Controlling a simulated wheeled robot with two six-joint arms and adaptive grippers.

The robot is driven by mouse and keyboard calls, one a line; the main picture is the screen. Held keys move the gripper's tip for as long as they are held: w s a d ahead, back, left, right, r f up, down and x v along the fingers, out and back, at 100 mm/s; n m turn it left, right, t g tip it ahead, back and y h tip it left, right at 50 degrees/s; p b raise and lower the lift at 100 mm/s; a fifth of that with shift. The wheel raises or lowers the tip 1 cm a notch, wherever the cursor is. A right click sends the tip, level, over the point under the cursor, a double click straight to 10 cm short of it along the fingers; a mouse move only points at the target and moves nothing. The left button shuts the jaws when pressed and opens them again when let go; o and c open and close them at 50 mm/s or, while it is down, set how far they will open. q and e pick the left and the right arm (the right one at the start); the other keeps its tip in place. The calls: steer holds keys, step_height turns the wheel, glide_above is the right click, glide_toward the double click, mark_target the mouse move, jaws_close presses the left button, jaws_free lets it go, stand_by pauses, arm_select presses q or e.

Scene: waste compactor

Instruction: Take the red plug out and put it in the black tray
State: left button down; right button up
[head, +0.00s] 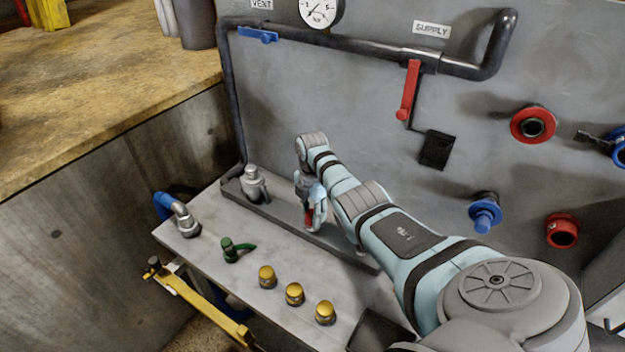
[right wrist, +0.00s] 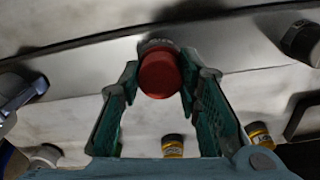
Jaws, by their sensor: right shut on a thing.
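The red plug (head: 309,216) is at the dark rail on the bench, mostly hidden by my right gripper (head: 314,204). In the right wrist view the red plug (right wrist: 159,74) shows its round end between the fingertips of my right gripper (right wrist: 158,82), which is shut on it. A grey metal fitting (right wrist: 157,45) shows right behind the plug; I cannot tell whether the two are still joined. A black tray (head: 374,329), partly hidden by my right arm, is at the bottom of the head view. My left gripper is not in view.
A grey metal fitting (head: 254,184) stands left of my gripper. A blue hose elbow (head: 174,210), a green-handled valve (head: 232,250) and three yellow caps (head: 295,294) are on the bench. The upright grey panel behind carries a red lever (head: 409,90) and red and blue fittings.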

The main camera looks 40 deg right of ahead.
steer(key=n, duration=0.4)
steer(key=shift+w+n, duration=0.1)
steer(key=shift+n, duration=0.3)
steer(key=o, duration=1.3)
steer(key=shift+w+a, duration=0.1)
steer(key=shift+c, duration=0.2)
steer(key=shift+c, duration=0.4)
